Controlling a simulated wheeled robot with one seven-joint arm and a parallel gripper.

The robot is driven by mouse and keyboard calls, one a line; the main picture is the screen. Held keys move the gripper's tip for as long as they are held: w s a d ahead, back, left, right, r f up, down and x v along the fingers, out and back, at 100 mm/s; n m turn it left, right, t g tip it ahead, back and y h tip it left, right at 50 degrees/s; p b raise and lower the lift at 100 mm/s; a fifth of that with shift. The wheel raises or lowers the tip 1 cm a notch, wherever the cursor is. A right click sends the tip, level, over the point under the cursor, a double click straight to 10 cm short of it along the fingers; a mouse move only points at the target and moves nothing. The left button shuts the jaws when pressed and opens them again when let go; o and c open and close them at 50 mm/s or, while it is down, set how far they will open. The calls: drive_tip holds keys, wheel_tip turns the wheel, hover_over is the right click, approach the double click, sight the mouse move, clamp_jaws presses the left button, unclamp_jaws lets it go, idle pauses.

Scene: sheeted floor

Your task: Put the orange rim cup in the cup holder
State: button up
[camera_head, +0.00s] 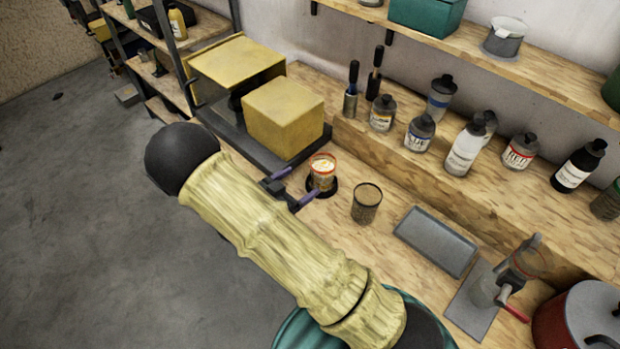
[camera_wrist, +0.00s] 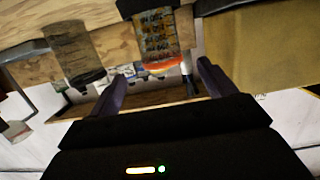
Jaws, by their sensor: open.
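The orange rim cup (camera_head: 322,171) is a clear, patterned cup standing upright on the wooden bench, with its lower end at a round black base (camera_head: 320,193). I cannot tell whether this base is the cup holder. In the wrist view, the cup (camera_wrist: 157,37) appears upside down, with its orange rim lowest. My gripper (camera_head: 303,181) is open, its two purple fingers pointing at the cup from the left. The wrist view shows the fingers of my gripper (camera_wrist: 162,72) spread, with the cup ahead between them. No hold on the cup shows.
A dark mesh cup (camera_head: 365,208) stands right of the orange rim cup. A yellow box (camera_head: 284,118) stands close behind on the left. A grey tray (camera_head: 436,242) lies to the right. Several bottles (camera_head: 465,150) line the raised ledge. Some bench between mesh cup and tray is clear.

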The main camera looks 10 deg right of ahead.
drive_tip(key=shift+v, duration=0.85)
drive_tip(key=w+d+r+n+g+y, duration=0.1)
drive_tip(key=w+r+n+y, duration=0.35)
drive_tip(key=y, duration=0.65)
drive_tip(key=s+d+r+n+g+y, duration=0.1)
drive_tip(key=s+d+r+n+g, duration=0.1)
drive_tip(key=s, duration=0.7)
drive_tip(key=s+d+r+n+g, duration=0.3)
drive_tip(key=s+d+r+n, duration=0.1)
drive_tip(key=s, duration=0.5)
drive_tip(key=d+r, duration=0.1)
drive_tip(key=d, duration=0.1)
drive_tip(key=shift+s+d+g+y, duration=0.3)
drive_tip(key=shift+y, duration=0.1)
